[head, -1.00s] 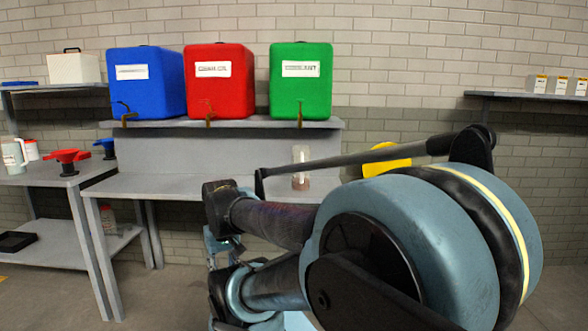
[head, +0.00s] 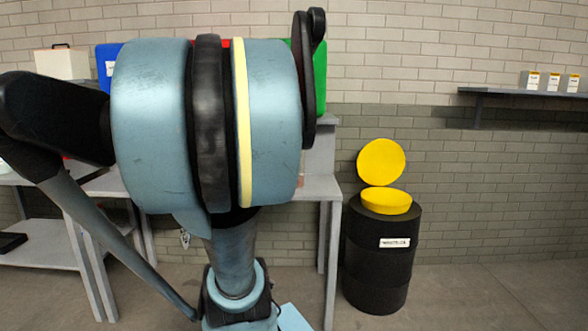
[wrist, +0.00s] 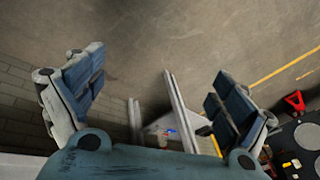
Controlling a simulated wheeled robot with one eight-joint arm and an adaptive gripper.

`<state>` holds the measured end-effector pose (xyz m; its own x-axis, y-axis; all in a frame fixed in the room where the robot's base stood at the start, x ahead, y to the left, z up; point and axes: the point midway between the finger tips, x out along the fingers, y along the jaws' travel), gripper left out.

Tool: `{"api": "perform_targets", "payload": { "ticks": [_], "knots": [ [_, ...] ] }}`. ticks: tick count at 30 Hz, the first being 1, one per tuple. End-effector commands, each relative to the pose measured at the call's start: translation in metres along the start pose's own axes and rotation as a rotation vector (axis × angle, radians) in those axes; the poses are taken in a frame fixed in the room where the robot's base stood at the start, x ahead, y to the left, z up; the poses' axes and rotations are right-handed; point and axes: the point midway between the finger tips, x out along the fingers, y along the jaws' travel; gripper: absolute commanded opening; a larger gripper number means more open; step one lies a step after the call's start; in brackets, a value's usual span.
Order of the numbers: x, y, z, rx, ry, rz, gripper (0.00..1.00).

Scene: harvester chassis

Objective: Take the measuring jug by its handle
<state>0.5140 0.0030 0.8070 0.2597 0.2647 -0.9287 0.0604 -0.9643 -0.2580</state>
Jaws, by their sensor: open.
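I cannot make out the measuring jug clearly in either current view. In the head view my own arm blocks most of the benches. A pale sliver at the left edge of the left bench may be a jug, but I cannot tell. My gripper (wrist: 160,65) shows in the wrist view with its two padded fingers wide apart and nothing between them. It points at bare floor, with bench legs (wrist: 180,105) beyond. In the head view the gripper itself is not in view.
A black drum (head: 376,265) with its yellow lid (head: 381,162) raised stands right of the benches. The green container (head: 320,80) shows partly behind my arm. A wall shelf (head: 520,92) holds small boxes (head: 553,82). The floor at right is clear.

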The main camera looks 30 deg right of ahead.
Motion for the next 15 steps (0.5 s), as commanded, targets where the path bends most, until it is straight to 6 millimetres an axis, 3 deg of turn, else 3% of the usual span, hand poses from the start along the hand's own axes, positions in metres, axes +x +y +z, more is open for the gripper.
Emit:
{"api": "perform_targets", "payload": {
  "ticks": [8, 15],
  "knots": [
    [-0.021, 0.038, -0.076, 0.000, 0.163, -0.142, 0.94],
    [-0.046, 0.096, -0.132, -0.026, 0.356, -0.216, 0.94]
  ]
}}
